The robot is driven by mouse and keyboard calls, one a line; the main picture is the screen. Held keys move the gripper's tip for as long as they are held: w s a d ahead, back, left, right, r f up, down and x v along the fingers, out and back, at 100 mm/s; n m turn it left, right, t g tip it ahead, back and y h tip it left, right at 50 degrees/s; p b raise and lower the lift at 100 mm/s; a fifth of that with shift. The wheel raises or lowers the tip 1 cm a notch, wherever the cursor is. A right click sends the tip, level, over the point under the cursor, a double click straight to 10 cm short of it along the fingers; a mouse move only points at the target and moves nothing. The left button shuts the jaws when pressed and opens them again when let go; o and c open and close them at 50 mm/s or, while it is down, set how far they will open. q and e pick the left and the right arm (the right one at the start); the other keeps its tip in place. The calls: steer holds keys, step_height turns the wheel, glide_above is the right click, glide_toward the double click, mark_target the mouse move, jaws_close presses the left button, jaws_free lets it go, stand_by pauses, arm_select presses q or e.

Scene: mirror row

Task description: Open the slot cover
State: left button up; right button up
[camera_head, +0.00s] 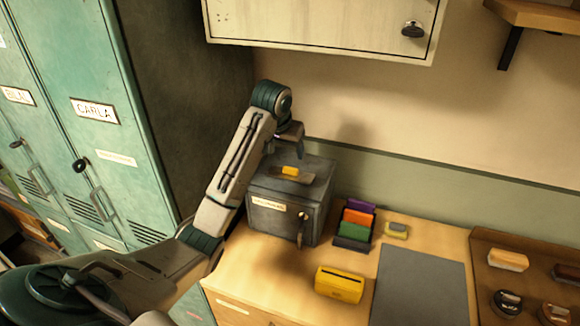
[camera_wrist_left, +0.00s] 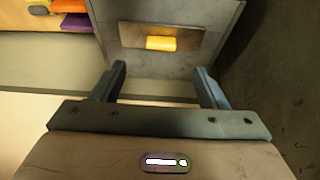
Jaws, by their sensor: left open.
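A dark grey metal box (camera_head: 275,222) stands on the wooden counter, with a pale label and a small knob with a hanging part on its front. The slot cover (camera_head: 309,179) is a flat plate on the box top with a yellow tab (camera_head: 290,170). In the left wrist view the slot cover (camera_wrist_left: 188,40) and its yellow tab (camera_wrist_left: 160,43) lie beyond the fingertips. My left gripper (camera_head: 290,142) is above the back of the box; its two fingers (camera_wrist_left: 163,72) are apart and nothing is between them. My right gripper is not in view.
Right of the box stand a rack of coloured cards (camera_head: 355,223), a yellow-green sponge-like item (camera_head: 396,230) and a yellow case (camera_head: 339,284). A grey mat (camera_head: 420,285) lies further right. Teal lockers (camera_head: 85,60) stand left; a wall cabinet (camera_head: 320,22) hangs above.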

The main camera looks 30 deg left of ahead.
mark_target(291, 168)
arm_select(q)
steer(key=x, duration=0.3)
steer(key=p+x, duration=0.1)
steer(key=x, duration=0.2)
steer(key=p+x, duration=0.1)
steer(key=x, duration=0.2)
steer(key=shift+w+a+f, duration=0.1)
steer(key=shift+w+a, duration=0.15)
steer(key=shift+w, duration=0.2)
steer(key=shift+w+f, duration=0.15)
steer(key=shift+f, duration=0.2)
